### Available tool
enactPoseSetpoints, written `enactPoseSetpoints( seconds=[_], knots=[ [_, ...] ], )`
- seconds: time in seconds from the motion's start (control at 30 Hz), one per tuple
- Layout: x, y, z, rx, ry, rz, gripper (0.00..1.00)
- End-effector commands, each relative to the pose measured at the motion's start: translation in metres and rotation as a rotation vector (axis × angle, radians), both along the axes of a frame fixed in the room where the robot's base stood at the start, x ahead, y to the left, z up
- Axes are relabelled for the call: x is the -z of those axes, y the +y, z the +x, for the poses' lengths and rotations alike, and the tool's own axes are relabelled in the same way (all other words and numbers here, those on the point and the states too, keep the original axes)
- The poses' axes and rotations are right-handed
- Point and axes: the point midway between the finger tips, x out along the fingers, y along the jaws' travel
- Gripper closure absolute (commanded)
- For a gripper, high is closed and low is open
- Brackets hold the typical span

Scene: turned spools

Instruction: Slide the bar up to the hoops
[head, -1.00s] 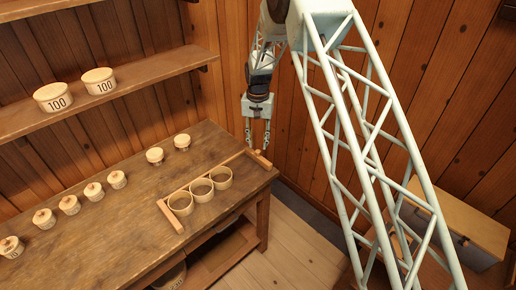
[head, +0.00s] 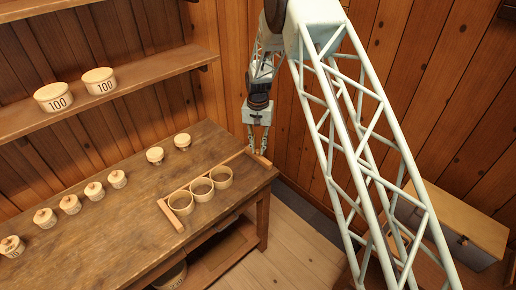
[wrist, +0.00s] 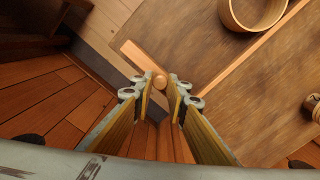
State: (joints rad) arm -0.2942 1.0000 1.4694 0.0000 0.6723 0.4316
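The wooden bar (head: 204,180) lies on the workbench behind the hoops, with a short crosspiece at each end. In the wrist view its right crosspiece (wrist: 133,53) carries a round peg (wrist: 160,82). Three pale hoops, left (head: 181,203), middle (head: 201,189) and right (head: 222,177), stand in a row on the bench, in front of the bar and between the crosspieces. My gripper (head: 258,152) points down at the bar's right end. In the wrist view its fingers (wrist: 162,91) are parted, one on each side of the peg; a narrow gap shows.
Several small lidded pots (head: 69,204) stand in a line on the workbench (head: 110,235). Two tubs marked 100 (head: 54,97) stand on the wall shelf (head: 150,80). The wall is close behind my gripper. A box (head: 462,222) stands at right.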

Motion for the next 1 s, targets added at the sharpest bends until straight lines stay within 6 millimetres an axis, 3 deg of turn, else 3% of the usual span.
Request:
enactPoseSetpoints(
  seconds=[0.13,0.43,1.0],
  knots=[
    [0.0,0.0,0.0,0.0,0.0,0.0,1.0],
    [0.0,0.009,-0.008,-0.001,-0.001,0.0,1.0],
    [0.001,0.076,-0.077,-0.002,-0.001,0.001,1.0]
  ],
)
